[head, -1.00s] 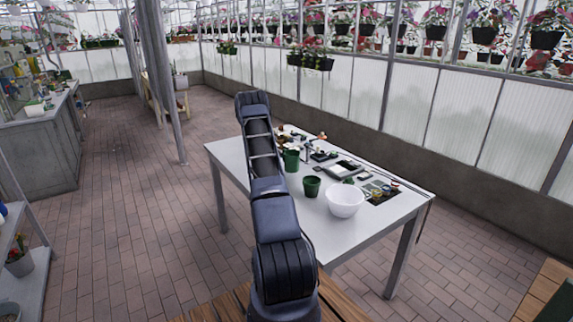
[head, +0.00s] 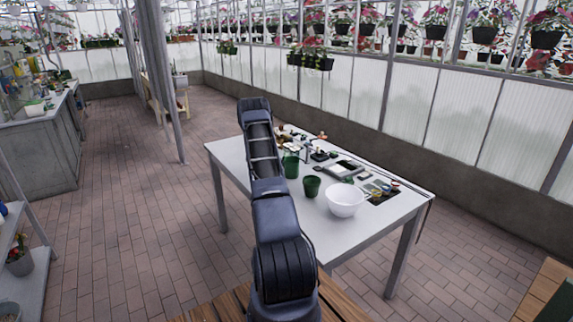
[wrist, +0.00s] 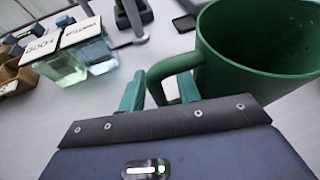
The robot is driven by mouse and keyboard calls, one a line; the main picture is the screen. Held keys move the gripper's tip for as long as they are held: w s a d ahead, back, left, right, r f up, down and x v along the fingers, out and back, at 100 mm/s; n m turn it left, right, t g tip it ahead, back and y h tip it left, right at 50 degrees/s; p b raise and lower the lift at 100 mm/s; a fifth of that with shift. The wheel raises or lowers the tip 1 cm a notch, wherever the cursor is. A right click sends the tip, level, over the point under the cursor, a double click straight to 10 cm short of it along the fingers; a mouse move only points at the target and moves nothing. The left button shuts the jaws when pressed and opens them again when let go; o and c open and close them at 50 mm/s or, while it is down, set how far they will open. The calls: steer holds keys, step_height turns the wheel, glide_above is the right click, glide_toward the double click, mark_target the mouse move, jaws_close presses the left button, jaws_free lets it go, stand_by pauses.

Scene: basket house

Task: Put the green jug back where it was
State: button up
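The green jug (wrist: 262,50) fills the right of the wrist view, its open mouth facing me and dark inside. Its handle (wrist: 158,80) points left and lies between the two green fingers of my gripper (wrist: 160,92). A pale gap shows inside the handle loop beside the right finger, so the fingers look apart and not closed on it. My arm hides the gripper there. I cannot tell whether the jug's base touches the table.
Small tools and a tray (head: 345,167) lie behind. Two labelled clear containers (wrist: 82,60) stand left of the jug. The table's left end looks bare.

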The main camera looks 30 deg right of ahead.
steer(key=v, duration=1.2)
steer(key=shift+r, duration=0.15)
steer(key=s+a+r+m+t+y, duration=0.1)
steer(key=s+a+r+m+y, duration=0.15)
steer(key=s+a+r, duration=0.6)
steer(key=s+a+r+m+t+y, duration=0.1)
steer(key=s+a+r+m+y, duration=0.3)
steer(key=r, duration=0.7)
steer(key=s+a+r+m, duration=0.2)
steer(key=s+a+r, duration=0.6)
steer(key=r, duration=0.2)
steer(key=s+a+r+m+t+y, duration=0.25)
steer(key=s+a, duration=0.35)
steer(key=s, duration=0.3)
steer(key=s+a+r+m+t+y, duration=0.1)
steer(key=s+a+r+m, duration=0.15)
steer(key=s+a, duration=0.4)
steer(key=s+a+f+m+t+y, duration=0.1)
steer(key=s+a, duration=0.3)
steer(key=s, duration=0.5)
steer(key=s+a+f+m+t+y, duration=0.1)
steer(key=s+a, duration=0.3)
steer(key=s, duration=0.5)
steer(key=shift+m+y, duration=0.35)
steer(key=shift+y, duration=0.25)
